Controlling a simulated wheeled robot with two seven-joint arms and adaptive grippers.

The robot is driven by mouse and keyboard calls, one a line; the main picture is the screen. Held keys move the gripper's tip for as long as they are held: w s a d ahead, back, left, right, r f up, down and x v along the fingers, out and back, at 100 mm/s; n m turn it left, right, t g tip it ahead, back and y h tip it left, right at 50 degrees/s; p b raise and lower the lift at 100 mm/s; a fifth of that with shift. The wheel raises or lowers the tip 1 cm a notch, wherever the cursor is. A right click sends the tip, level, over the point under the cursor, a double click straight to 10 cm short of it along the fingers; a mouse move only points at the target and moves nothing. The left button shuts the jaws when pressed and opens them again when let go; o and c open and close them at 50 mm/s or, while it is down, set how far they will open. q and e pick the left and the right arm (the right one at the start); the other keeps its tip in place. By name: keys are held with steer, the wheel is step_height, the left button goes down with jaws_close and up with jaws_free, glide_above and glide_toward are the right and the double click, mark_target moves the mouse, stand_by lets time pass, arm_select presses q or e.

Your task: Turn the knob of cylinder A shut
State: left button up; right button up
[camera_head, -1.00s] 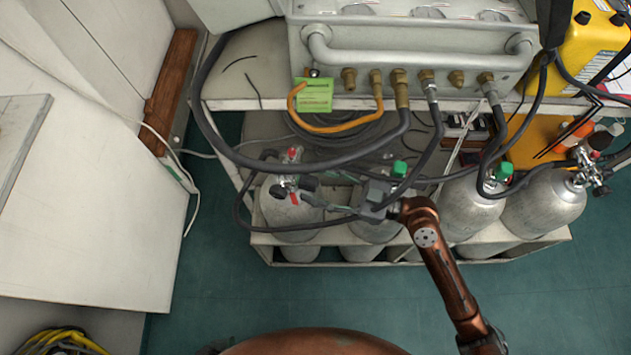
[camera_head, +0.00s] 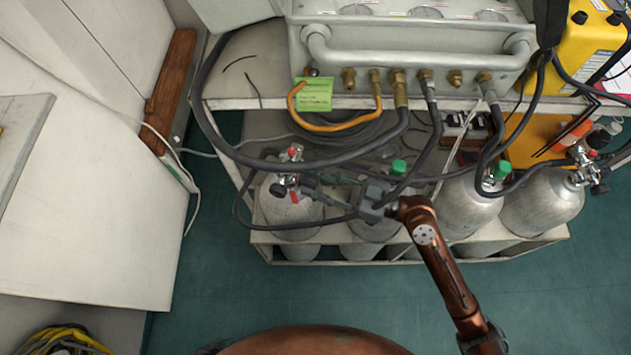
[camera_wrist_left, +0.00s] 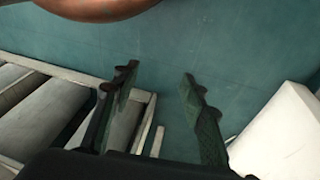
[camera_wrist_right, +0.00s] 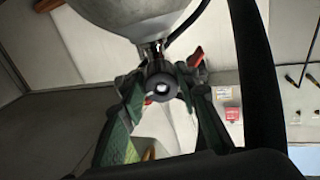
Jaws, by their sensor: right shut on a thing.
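The leftmost grey cylinder (camera_head: 289,215) stands in the rack, its valve with red parts on top; I can read no letter on it. In the right wrist view its black round knob (camera_wrist_right: 161,87) sits between the fingertips, below the cylinder's metal neck (camera_wrist_right: 152,50). My right gripper (camera_head: 304,187) reaches in from the right at the valve and is shut on this knob, partly hiding it in the head view. My left gripper (camera_wrist_left: 160,82) is open and empty above the green floor, out of the head view.
More cylinders (camera_head: 468,208) stand to the right in the white rack (camera_head: 510,247). Dark hoses (camera_head: 240,155) hang from the grey panel (camera_head: 420,45) around the valves. A white cabinet (camera_head: 90,230) stands at left. The green floor in front is clear.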

steer(key=shift+m, duration=1.1)
steer(key=o, duration=1.2)
steer(key=shift+c, duration=0.2)
steer(key=v, duration=1.2)
